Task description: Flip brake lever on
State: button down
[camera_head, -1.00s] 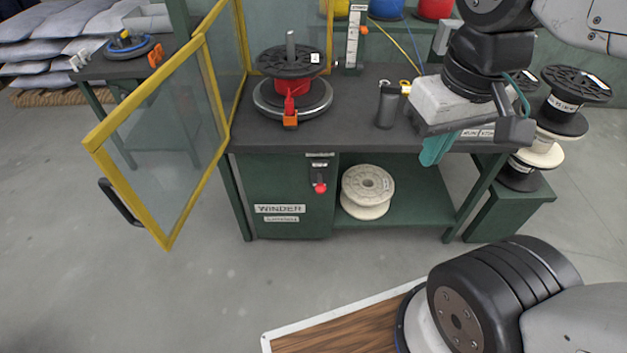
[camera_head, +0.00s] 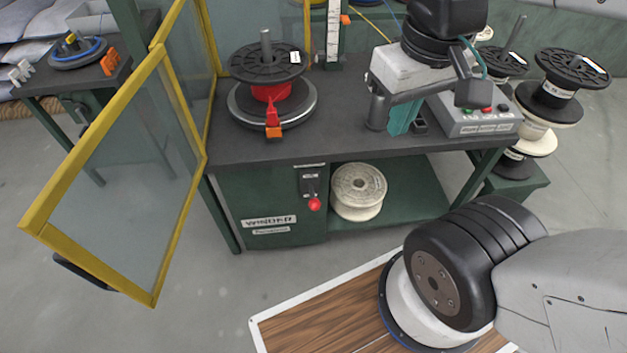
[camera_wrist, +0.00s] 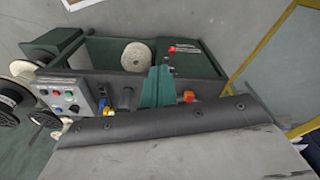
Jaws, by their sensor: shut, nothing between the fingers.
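The brake lever, with a red ball knob (camera_head: 314,204), sits on the front of the green winder cabinet (camera_head: 245,190). Its handle hangs down from a dark plate, knob lowest. It also shows in the wrist view (camera_wrist: 173,48), beyond and slightly right of my fingertips. My gripper (camera_head: 400,128) has teal fingers, shut and empty, above the right part of the bench top. In the wrist view its fingers (camera_wrist: 159,75) point toward the cabinet front. My gripper is apart from the lever, to its right and higher in the head view.
A yellow-framed clear door (camera_head: 130,180) stands open at left. A black spool (camera_head: 267,62) with red winding and a red-orange clip sits on the bench. A control box (camera_head: 478,118) stands at the right. A white spool (camera_head: 358,190) lies on the lower shelf. The floor in front is clear.

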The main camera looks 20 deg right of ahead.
jog(key=m+g+y, duration=0.2)
jog(key=m+y, duration=0.2)
jog(key=m, duration=1.2)
send_over(316, 199)
jog(key=s+d, duration=0.1)
jog(key=d, duration=0.3)
notch_tip(316, 199, down, 19)
jog(key=w+d+f+m, duration=0.2)
jog(key=f+m, duration=0.4)
jog(key=f, duration=0.6)
jog(key=shift+d+f+y, duration=0.2)
jog(key=shift+d+y, duration=0.1)
jog(key=shift+d, duration=0.2)
jog(key=shift+w, duration=0.1)
jog(key=x, duration=1.4)
jog(key=shift+a, duration=0.1)
